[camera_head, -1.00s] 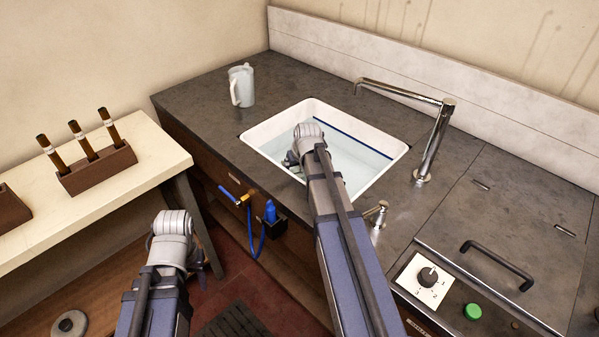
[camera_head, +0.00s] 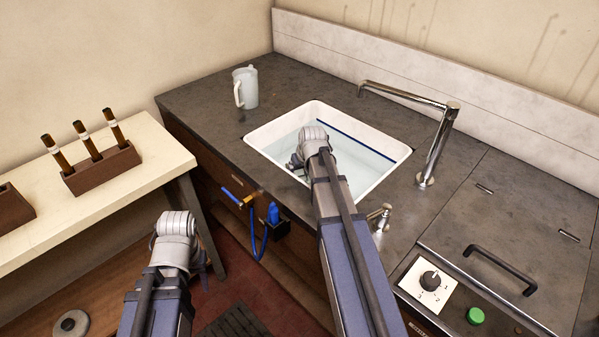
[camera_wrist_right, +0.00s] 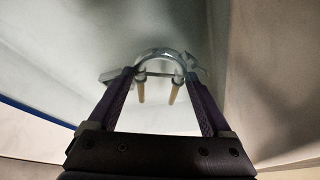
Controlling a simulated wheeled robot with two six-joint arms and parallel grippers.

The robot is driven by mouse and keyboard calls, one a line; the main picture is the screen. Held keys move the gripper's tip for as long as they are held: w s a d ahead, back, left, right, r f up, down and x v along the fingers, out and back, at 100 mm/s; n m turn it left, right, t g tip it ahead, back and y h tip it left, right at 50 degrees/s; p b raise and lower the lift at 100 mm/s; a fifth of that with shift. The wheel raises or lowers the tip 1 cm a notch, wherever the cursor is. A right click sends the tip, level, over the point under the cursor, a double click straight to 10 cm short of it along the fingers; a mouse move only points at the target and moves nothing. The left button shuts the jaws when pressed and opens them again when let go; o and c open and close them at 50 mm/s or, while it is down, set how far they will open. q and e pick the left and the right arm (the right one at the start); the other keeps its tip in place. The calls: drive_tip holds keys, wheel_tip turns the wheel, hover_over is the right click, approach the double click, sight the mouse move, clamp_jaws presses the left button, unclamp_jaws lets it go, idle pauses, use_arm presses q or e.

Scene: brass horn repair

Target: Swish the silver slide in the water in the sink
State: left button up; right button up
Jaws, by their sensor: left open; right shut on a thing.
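The silver slide (camera_wrist_right: 158,60) shows in the right wrist view as a bright U-shaped bend with two tan legs. My right gripper (camera_wrist_right: 160,78) is shut on it, with one dark finger on each side. In the head view my right gripper (camera_head: 295,162) reaches down into the white sink (camera_head: 262,137), mostly hidden behind its own wrist; the slide cannot be made out there. Pale, clear water (camera_head: 358,160) lies in the sink. How deep the slide sits in the water I cannot tell. My left gripper (camera_head: 204,262) is open, low in front of the counter, partly hidden by its wrist.
A chrome faucet (camera_head: 437,145) stands right of the sink, its spout over the back rim. A pale jug (camera_head: 247,88) stands behind left. A cream bench (camera_head: 120,205) with a wooden rack (camera_head: 100,170) is at left. A control panel (camera_head: 428,284) is at front right.

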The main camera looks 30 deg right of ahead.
drive_tip(key=shift+s+d, duration=0.3)
drive_tip(key=shift+s, duration=0.5)
drive_tip(key=shift+w, duration=0.2)
drive_tip(key=shift+w+a, duration=0.25)
drive_tip(key=shift+w, duration=0.4)
drive_tip(key=shift+w+a, duration=0.25)
drive_tip(key=shift+w, duration=0.35)
wheel_tip(320, 180, up, 22)
drive_tip(key=p, duration=2.1)
drive_tip(key=shift+f+p, duration=0.15)
drive_tip(key=shift+p, duration=0.2)
